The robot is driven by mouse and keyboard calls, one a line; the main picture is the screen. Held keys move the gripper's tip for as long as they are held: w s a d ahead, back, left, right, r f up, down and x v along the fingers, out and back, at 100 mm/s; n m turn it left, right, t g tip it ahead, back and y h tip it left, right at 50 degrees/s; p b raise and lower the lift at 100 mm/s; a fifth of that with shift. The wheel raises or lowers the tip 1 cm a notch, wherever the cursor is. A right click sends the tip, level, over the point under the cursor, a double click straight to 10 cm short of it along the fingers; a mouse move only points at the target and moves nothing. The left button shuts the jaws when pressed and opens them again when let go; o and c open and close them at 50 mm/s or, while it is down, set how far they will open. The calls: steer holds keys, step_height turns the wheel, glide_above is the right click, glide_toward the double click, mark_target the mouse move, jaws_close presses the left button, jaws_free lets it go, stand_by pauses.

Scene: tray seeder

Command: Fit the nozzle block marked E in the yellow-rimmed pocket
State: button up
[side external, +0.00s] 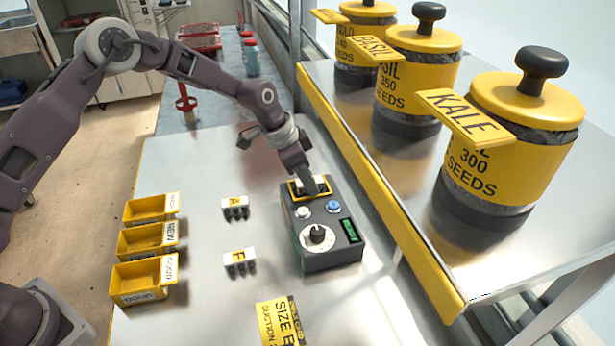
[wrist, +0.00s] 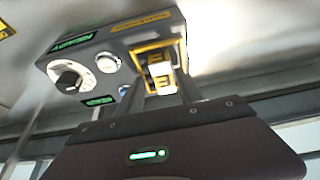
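My gripper (side external: 313,190) points down over the yellow-rimmed pocket (side external: 292,192) on top of the grey control box (side external: 335,256). In the wrist view a white block with a yellow mark that reads like E (wrist: 161,75) is between the fingers of my gripper (wrist: 162,88), which appear closed on it. The block is at the yellow-rimmed pocket (wrist: 151,48), within its outline. I cannot tell whether it is fully seated. In the side view the fingers partly hide the block and pocket.
Two other white blocks, one marked A (side external: 235,207) and one that seems marked F (side external: 239,261), stand on the metal table. Yellow bins (side external: 140,282) are at the left. A dial (side external: 317,236) and buttons sit beside the pocket. A shelf with seed canisters (side external: 513,150) is at the right.

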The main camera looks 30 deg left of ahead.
steer(key=shift+o, duration=1.1)
steer(key=v, duration=1.2)
steer(key=s+a+r+n+t+y, duration=0.1)
steer(key=s+a+r+n+y, duration=0.25)
steer(key=s+r, duration=1.15)
steer(key=s+a+f+n, duration=0.1)
steer(key=s+a+n, duration=0.1)
steer(key=s, duration=0.9)
steer(key=s+a+f+n+t, duration=0.1)
steer(key=s+n, duration=0.2)
steer(key=s, duration=0.8)
steer(key=shift+a+f, duration=0.25)
steer(key=shift+a, duration=0.15)
